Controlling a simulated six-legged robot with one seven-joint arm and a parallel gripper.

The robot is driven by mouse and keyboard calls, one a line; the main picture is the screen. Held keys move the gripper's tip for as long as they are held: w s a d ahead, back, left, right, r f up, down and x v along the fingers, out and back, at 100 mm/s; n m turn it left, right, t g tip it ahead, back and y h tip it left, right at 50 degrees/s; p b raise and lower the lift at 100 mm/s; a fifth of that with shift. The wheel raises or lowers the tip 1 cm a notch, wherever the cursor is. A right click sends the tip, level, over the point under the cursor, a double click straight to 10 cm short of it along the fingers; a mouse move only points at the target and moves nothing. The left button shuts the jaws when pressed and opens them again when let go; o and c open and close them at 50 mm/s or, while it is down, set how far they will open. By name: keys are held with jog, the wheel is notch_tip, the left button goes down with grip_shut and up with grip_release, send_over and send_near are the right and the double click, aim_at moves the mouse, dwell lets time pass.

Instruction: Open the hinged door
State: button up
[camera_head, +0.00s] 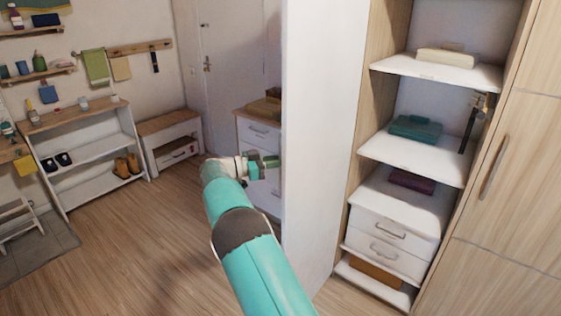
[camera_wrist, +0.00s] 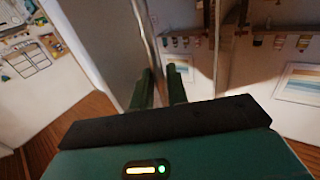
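A tall white panel (camera_head: 322,130) stands beside the open shelf cabinet; it looks like a hinged door leaf swung open, though its hinges do not show. My gripper (camera_head: 264,164) is at the panel's left edge, around mid-height. In the wrist view my gripper's two green fingers (camera_wrist: 162,88) are apart, with a thin upright edge (camera_wrist: 147,40) running down between them. I cannot tell whether they touch it. A closed wood-coloured door (camera_head: 520,170) with a bar handle (camera_head: 494,167) is at the right. A closed white room door (camera_head: 232,50) is at the back.
The shelf cabinet (camera_head: 428,149) holds boxes and drawers. A white drawer unit (camera_head: 257,134) stands behind my gripper. A shoe rack (camera_head: 85,153) and low bench (camera_head: 170,130) line the left wall. The wooden floor (camera_head: 150,235) at left is clear.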

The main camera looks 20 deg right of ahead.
jog(key=a, duration=1.2)
jog(key=shift+w+a, duration=0.2)
jog(key=shift+a, duration=0.1)
jog(key=w+d+r+n+t, duration=0.1)
jog(key=w+d+r+t, duration=0.15)
jog(key=r, duration=0.35)
jog(key=w+d+r+n+t, duration=0.1)
jog(key=d+r+t, duration=0.1)
jog(key=r+t, duration=0.35)
notch_tip(320, 180, up, 13)
jog(key=n+t+y, duration=0.5)
jog(key=t, duration=0.3)
jog(key=s+a+r+n+t+y, duration=0.3)
jog(key=s+r+n+y, duration=0.15)
jog(key=y, duration=0.25)
jog(key=s+a+f+n+g+y, duration=0.3)
jog(key=s+f+y, duration=0.15)
jog(key=s, duration=0.55)
jog(key=s+a+f+n+g+y, duration=0.2)
jog(key=s+f+n+y, duration=0.25)
jog(key=s, duration=0.65)
jog(key=s+d+f+g+h, duration=0.1)
jog(key=s+f+g, duration=0.3)
jog(key=s+f, duration=0.4)
jog(key=s+d+f+g+h, duration=0.2)
jog(key=s+f, duration=0.6)
jog(key=s, duration=0.8)
jog(key=shift+d+f+m+g, duration=0.2)
jog(key=shift+d+m+g, duration=0.1)
jog(key=shift+g, duration=0.6)
